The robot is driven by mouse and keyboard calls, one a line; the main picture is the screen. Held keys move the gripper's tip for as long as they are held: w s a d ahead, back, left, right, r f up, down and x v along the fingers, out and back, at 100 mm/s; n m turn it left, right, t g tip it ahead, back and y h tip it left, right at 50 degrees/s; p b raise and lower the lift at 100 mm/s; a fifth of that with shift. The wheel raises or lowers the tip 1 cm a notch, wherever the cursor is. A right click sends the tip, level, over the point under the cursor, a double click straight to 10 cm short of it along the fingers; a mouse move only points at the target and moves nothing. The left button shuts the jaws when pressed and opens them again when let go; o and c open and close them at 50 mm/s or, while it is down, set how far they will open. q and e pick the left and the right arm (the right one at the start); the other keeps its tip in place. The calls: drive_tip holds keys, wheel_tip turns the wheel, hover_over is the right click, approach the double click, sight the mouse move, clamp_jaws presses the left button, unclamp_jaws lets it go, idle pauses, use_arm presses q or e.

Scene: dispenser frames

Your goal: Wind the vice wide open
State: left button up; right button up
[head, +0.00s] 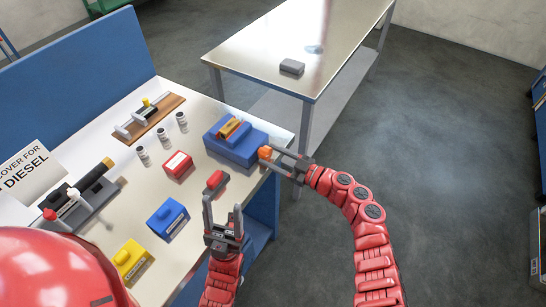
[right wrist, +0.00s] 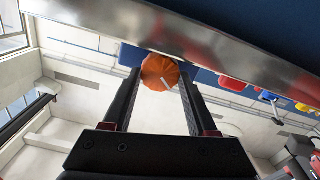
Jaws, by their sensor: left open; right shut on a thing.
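The blue vice (head: 236,146) sits at the right edge of the workbench, with a yellow and orange-brown piece (head: 234,128) at its top. Its orange knob (head: 265,153) faces the bench's edge. My right gripper (head: 271,158) is shut on this knob. In the right wrist view, the orange knob (right wrist: 160,72) sits between the fingertips, with a pale mark on its face. The width of the jaw gap is too small to tell. My left gripper (head: 222,210) is open and empty near the bench's front edge, below a small red-topped grey object (head: 215,182).
On the bench (head: 205,158) are a red box (head: 178,164), a blue box (head: 167,217), a yellow box (head: 131,259), several small white bottles (head: 162,135) and a wooden board (head: 165,107) with a rail. A metal table (head: 250,58) bearing a grey block (head: 292,67) stands behind. The floor at right is clear.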

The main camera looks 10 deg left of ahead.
drive_tip(key=shift+n+b, duration=1.1)
drive_tip(key=shift+n, duration=1)
drive_tip(key=o, duration=1.4)
drive_tip(key=shift+s, duration=0.1)
